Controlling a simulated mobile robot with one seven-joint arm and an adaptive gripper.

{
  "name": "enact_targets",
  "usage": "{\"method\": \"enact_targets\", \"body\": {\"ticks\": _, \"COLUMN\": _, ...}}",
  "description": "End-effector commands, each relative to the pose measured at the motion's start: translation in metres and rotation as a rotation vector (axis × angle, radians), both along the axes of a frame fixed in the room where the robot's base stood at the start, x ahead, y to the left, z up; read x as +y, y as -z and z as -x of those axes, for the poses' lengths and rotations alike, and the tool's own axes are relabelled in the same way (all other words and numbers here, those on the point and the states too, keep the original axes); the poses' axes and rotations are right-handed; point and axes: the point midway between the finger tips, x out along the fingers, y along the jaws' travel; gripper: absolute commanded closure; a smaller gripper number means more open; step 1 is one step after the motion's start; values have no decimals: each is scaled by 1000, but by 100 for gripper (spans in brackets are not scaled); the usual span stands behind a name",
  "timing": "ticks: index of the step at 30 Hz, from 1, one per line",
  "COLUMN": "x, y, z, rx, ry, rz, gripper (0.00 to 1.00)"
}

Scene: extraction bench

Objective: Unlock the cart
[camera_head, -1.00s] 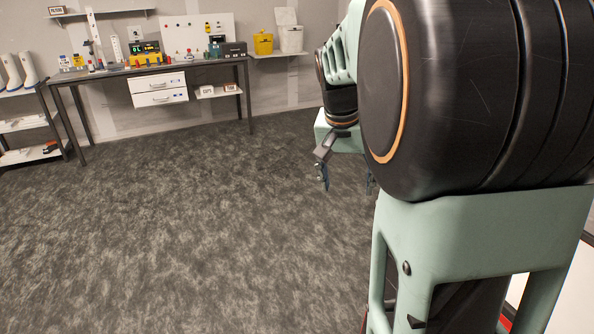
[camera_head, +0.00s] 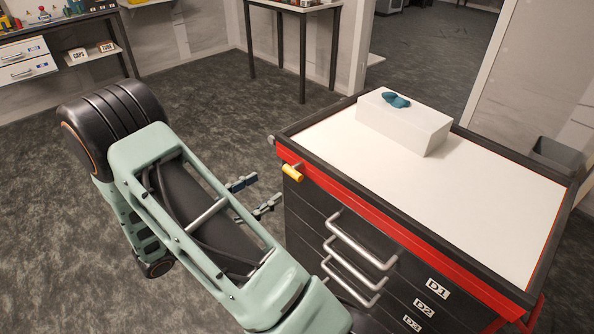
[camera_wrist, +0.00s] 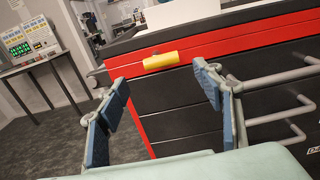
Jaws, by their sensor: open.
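The cart (camera_head: 468,213) is dark with a red band and a white top, and stands at the right in the head view. A yellow lock tab (camera_head: 292,172) sticks out of the red band near its left corner. In the wrist view the yellow tab (camera_wrist: 161,60) lies sideways on the red band, ahead of and between my fingers. My gripper (camera_head: 256,195) is open and empty, left of the cart's front in the head view. In the wrist view my gripper (camera_wrist: 165,98) has its fingers spread below the tab, apart from it.
Drawer handles (camera_head: 357,240) stick out of the cart front, close to my right finger in the wrist view. A white box (camera_head: 403,122) with a blue item (camera_head: 396,100) stands on top. A bench (camera_head: 62,68) and a table (camera_head: 290,10) stand behind. Floor at left is clear.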

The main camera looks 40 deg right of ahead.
Motion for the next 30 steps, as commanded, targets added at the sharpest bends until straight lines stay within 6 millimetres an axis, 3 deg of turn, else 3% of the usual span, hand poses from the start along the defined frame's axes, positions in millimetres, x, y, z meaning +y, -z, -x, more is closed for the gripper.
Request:
{"method": "enact_targets", "body": {"ticks": 12, "x": -71, "y": -1, "z": -8, "rx": -3, "ry": 7, "rz": -1, "gripper": 39}}
{"method": "enact_targets", "body": {"ticks": 18, "x": -97, "y": -1, "z": -12, "rx": -4, "ry": 6, "rz": -2, "gripper": 39}}
{"method": "enact_targets", "body": {"ticks": 30, "x": -105, "y": 0, "z": -14, "rx": -4, "ry": 4, "rz": -3, "gripper": 39}}
